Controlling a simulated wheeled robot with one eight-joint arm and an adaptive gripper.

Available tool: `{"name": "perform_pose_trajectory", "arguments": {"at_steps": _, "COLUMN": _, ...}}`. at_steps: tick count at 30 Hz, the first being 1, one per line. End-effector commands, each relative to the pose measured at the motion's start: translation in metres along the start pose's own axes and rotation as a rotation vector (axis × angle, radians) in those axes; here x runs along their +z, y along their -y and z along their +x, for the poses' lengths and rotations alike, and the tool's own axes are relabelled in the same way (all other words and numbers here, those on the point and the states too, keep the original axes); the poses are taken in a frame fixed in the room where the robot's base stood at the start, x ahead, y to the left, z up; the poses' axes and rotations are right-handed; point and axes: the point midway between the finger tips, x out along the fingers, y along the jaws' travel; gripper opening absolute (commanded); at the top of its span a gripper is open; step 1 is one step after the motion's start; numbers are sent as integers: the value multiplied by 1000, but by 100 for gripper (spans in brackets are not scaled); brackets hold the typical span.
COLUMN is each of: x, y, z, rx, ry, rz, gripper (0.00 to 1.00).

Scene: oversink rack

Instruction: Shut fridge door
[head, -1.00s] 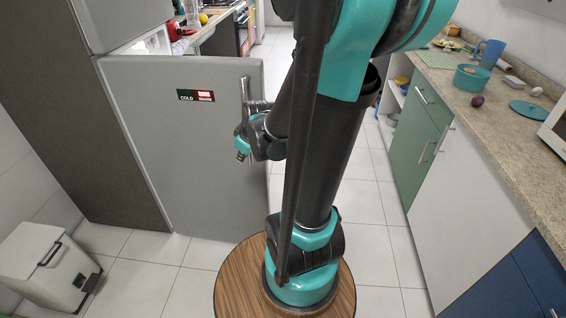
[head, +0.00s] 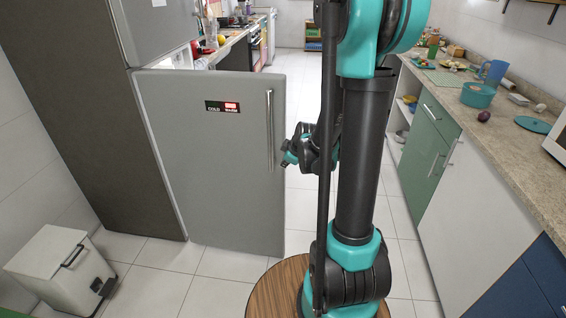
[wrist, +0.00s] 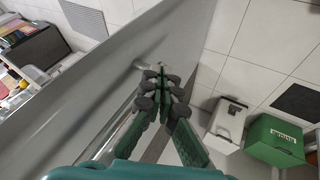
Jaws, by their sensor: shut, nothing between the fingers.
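The grey fridge door (head: 215,165) stands swung open from the fridge body (head: 165,25), with its front facing me in the head view. Its long vertical handle (head: 270,130) is near the right, free edge. My gripper (head: 290,158) is just right of that edge in the head view, partly hidden by my arm. In the wrist view the door (wrist: 75,95) fills the left, and my gripper's fingers (wrist: 162,78) are together and empty, close beside the door's edge. I cannot tell whether they touch it.
A white pedal bin (head: 55,265) stands at the lower left; a green bin (wrist: 275,140) shows in the wrist view. A counter with drawers (head: 490,125) runs along the right. The tiled floor (head: 225,265) around the door's foot is clear.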

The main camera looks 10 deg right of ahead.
Motion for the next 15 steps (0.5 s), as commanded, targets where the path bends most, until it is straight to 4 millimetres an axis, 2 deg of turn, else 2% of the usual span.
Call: {"name": "perform_pose_trajectory", "arguments": {"at_steps": 15, "x": 0, "y": -2, "z": 59, "rx": 0, "ry": 0, "rz": 1, "gripper": 0}}
